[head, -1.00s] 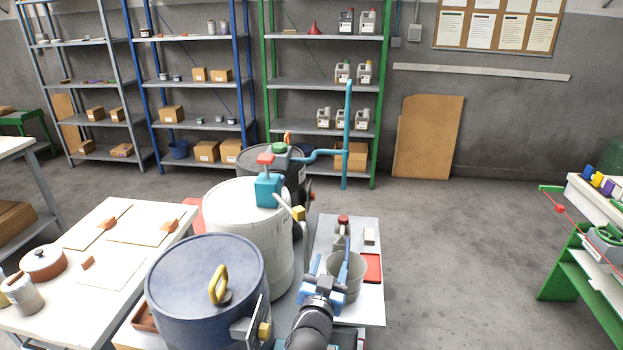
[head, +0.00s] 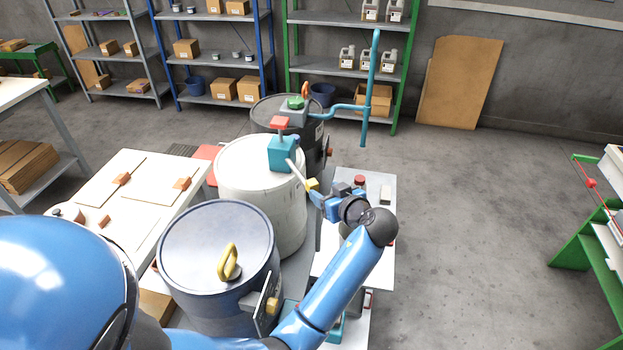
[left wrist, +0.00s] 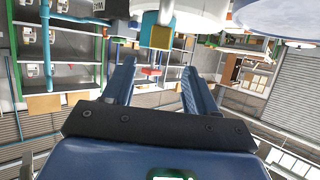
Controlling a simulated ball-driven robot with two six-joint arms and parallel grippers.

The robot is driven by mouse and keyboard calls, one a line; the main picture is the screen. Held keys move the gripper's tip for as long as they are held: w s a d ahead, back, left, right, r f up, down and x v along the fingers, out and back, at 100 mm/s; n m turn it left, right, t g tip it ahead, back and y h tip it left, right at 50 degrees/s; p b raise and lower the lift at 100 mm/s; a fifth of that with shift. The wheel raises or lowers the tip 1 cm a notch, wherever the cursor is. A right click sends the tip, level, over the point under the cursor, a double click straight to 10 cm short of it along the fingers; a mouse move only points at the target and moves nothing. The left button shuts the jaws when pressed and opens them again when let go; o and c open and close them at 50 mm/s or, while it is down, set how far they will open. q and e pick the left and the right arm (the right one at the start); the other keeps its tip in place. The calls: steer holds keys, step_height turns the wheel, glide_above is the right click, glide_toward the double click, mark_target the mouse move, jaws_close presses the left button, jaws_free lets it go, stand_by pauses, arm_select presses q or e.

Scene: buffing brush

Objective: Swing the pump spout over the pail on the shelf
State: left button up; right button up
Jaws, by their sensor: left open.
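The teal pump (head: 282,153) with a red top stands on the white drum (head: 240,180). Its pale spout (head: 296,170) slants down right to a yellow block (head: 312,184) at its end. My left gripper (head: 318,198) is open, close by the yellow block. In the left wrist view the open fingers (left wrist: 158,68) point toward the yellow block (left wrist: 161,37), which shows just beyond and above the fingertips, not clearly between them. The light shelf (head: 328,262) lies right of the drum. My arm hides most or all of the pail there.
A blue-lidded drum (head: 215,245) with a yellow handle stands in front. A dark drum behind carries another pump with a teal pipe (head: 345,107). A white table (head: 130,215) stands left. A red-capped item (head: 359,181) is on the shelf's far end.

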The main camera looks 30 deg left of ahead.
mark_target(314, 184)
arm_select(q)
steer(key=p+x, duration=0.2)
steer(key=x, duration=0.7)
steer(key=shift+w+a+f, duration=0.15)
steer(key=shift+w+a, duration=0.05)
steer(key=shift+w, duration=0.05)
steer(key=shift+w+a+f, duration=0.35)
steer(key=shift+w+a, duration=0.05)
steer(key=shift+a, duration=0.05)
jaws_close()
